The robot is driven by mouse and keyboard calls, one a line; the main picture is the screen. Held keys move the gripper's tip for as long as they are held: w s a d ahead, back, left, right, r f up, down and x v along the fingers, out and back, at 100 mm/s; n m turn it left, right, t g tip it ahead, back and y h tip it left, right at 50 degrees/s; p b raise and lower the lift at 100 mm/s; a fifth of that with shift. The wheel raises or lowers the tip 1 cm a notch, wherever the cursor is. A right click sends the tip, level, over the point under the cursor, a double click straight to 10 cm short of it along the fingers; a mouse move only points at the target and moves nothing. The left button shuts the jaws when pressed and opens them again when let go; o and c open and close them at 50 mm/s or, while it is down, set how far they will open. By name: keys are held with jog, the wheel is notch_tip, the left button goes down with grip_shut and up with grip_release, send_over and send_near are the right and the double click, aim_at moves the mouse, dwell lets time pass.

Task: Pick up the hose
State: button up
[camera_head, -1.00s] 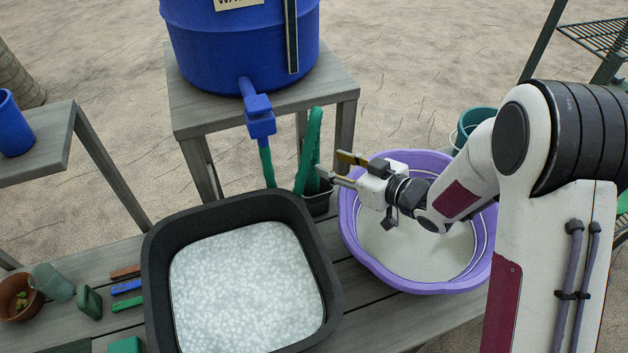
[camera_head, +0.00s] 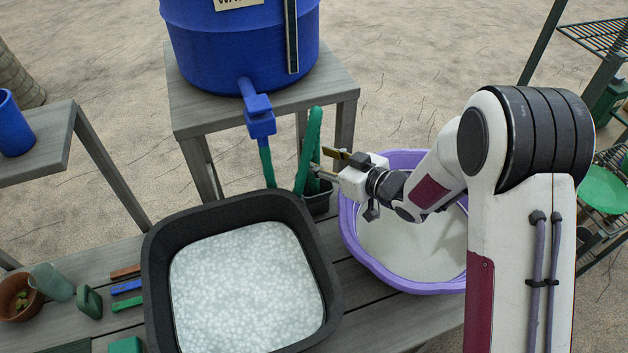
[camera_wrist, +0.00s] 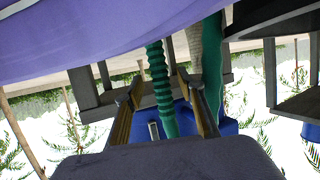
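The green hose (camera_head: 308,150) hangs below the blue tap (camera_head: 260,122) and comes up again as a loop beside a small dark holder (camera_head: 318,203). My gripper (camera_head: 326,164) is level, just right of the upright part of the loop. In the wrist view my gripper (camera_wrist: 160,78) is open, with its fingers apart. A ribbed length of the hose (camera_wrist: 158,75) shows in the gap between them, and a second green length (camera_wrist: 213,65) lies outside the right finger. I cannot tell whether a finger touches the hose. The hose's lower end is hidden.
A purple basin (camera_head: 352,240) of pale material lies under my arm. A black tub (camera_head: 155,265) stands to its left on the bench. The blue water barrel (camera_head: 225,50) stands on a stand (camera_head: 200,120) behind. Small tools and pots lie at the bench's left.

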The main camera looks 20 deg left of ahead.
jog(key=shift+x, duration=1.4)
jog(key=shift+r, duration=0.1)
grip_shut()
